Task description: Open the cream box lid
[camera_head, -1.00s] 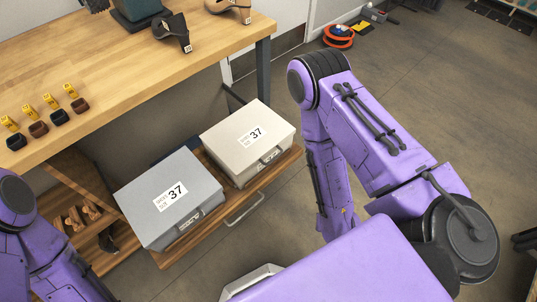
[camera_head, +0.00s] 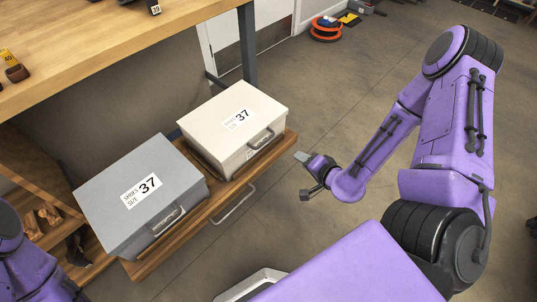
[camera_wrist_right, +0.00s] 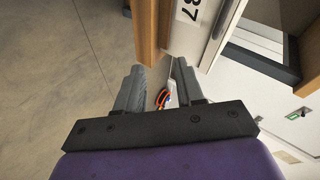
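The cream box (camera_head: 212,120), labelled 37, sits at the right end of a pulled-out wooden drawer with its lid shut. Its metal handle (camera_head: 261,139) is on the front side. My right gripper (camera_head: 301,158) is to the right of the box, apart from it and pointing left. In the right wrist view the right gripper (camera_wrist_right: 159,78) is open and empty. The cream box (camera_wrist_right: 184,38) shows ahead there, with the wooden drawer edge (camera_wrist_right: 145,28) beside it. My left gripper is out of view; only part of my left arm shows at lower left.
A grey box (camera_head: 110,205), also labelled 37, sits left of the cream box in the drawer (camera_head: 218,204). A wooden table (camera_head: 90,50) stands above and behind. An orange reel (camera_head: 326,29) lies on the far floor. Floor right of the drawer is clear.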

